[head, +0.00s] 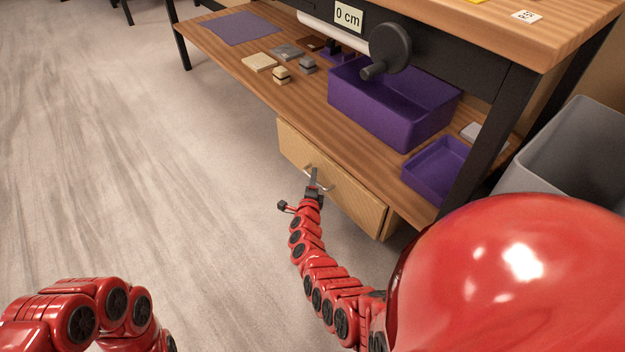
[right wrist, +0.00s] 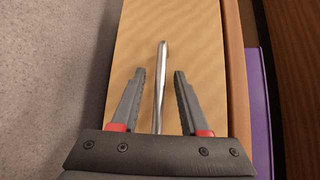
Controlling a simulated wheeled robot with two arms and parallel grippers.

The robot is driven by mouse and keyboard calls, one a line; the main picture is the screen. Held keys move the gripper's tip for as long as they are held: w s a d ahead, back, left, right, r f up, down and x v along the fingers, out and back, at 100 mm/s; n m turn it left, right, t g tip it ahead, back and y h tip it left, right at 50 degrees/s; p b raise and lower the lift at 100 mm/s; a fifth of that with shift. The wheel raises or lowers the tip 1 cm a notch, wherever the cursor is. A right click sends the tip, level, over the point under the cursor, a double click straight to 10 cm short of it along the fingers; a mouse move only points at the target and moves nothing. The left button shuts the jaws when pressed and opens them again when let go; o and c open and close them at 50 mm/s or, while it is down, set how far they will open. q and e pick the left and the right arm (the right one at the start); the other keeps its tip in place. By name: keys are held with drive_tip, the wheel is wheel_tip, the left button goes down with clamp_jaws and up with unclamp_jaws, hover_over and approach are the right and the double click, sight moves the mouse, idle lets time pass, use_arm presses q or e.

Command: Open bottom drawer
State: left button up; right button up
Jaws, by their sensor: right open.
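The bottom drawer (head: 355,205) has a plain light-wood front and sits under the lower shelf of the workbench. No open inside of it shows. Its metal bar handle (head: 322,181) is on the front. My right gripper (head: 314,178) is at the handle. In the right wrist view, the open fingers (right wrist: 159,73) stand on either side of the silver handle (right wrist: 161,88), with gaps showing on both sides. The drawer front (right wrist: 190,35) fills the view behind them. My left arm shows at the lower left of the head view, but its gripper is out of view.
On the lower shelf (head: 312,105) stand a large purple bin (head: 375,112), a smaller purple tray (head: 425,185) and several small blocks. A black crank wheel (head: 391,47) hangs above. A grey bin (head: 575,150) stands at the right. The floor (head: 150,150) left of the drawer is clear.

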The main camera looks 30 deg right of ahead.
clamp_jaws()
idle(1.3)
